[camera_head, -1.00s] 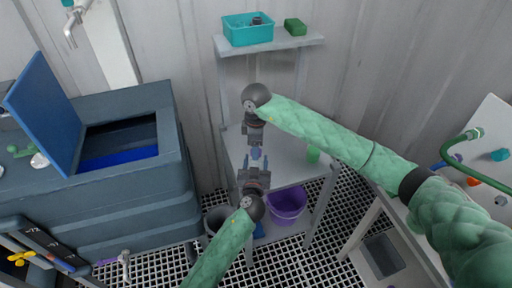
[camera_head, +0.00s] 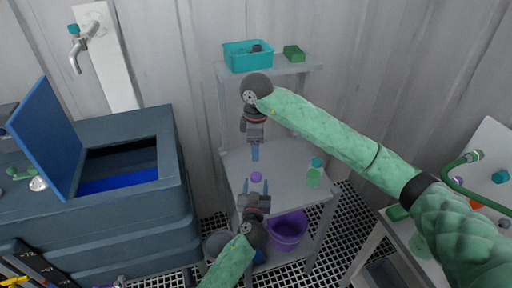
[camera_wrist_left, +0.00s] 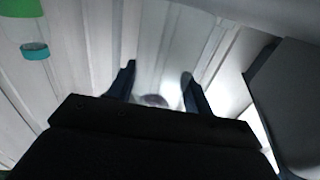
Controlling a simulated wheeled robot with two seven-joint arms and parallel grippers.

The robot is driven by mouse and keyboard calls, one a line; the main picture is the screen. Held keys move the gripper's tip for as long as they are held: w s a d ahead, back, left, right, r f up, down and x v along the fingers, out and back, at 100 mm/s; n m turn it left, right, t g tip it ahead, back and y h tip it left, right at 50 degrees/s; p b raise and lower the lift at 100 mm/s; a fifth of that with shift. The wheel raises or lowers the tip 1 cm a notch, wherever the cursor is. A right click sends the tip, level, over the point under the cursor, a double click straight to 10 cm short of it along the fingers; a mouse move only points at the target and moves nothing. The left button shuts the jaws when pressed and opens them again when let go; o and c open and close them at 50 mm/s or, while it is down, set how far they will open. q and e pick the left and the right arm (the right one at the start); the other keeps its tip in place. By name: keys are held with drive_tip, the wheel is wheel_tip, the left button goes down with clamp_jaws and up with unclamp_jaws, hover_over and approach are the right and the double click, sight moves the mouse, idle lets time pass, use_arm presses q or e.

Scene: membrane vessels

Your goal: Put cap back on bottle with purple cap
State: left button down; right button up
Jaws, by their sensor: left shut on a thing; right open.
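My left gripper (camera_head: 256,185) is shut on a pale bottle (camera_wrist_left: 172,98), whose body is hard to make out. The purple cap (camera_head: 256,177) shows between its fingertips in the head view. In the left wrist view a dark purple patch (camera_wrist_left: 154,100) shows between the fingers; whether the cap is seated on the bottle is not clear. My right gripper (camera_head: 255,158) is open, points down and hangs just above the purple cap, apart from it. Its fingers overlap in this view, and nothing shows in them.
A green bottle (camera_head: 314,179) with a teal cap (camera_head: 317,162) stands on the grey shelf table (camera_head: 290,185), right of my grippers. A teal bin (camera_head: 240,63) and a green block (camera_head: 294,52) sit on the upper shelf. A purple bucket (camera_head: 287,234) stands below. A blue-lidded tank (camera_head: 120,215) fills the left.

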use_arm(q)
drive_tip(key=c, duration=0.5)
unclamp_jaws()
drive_tip(key=shift+s+f, duration=0.15)
drive_tip(key=shift+s, duration=0.15)
drive_tip(key=s+b, duration=0.1)
drive_tip(key=s, duration=0.2)
drive_tip(key=s+b, duration=0.1)
drive_tip(key=s, duration=0.1)
drive_tip(key=shift+s+a+b, duration=0.2)
drive_tip(key=shift+a+b, duration=0.05)
drive_tip(key=shift+b, duration=0.1)
drive_tip(key=shift+s+a, duration=0.1)
drive_tip(key=shift+s, duration=0.75)
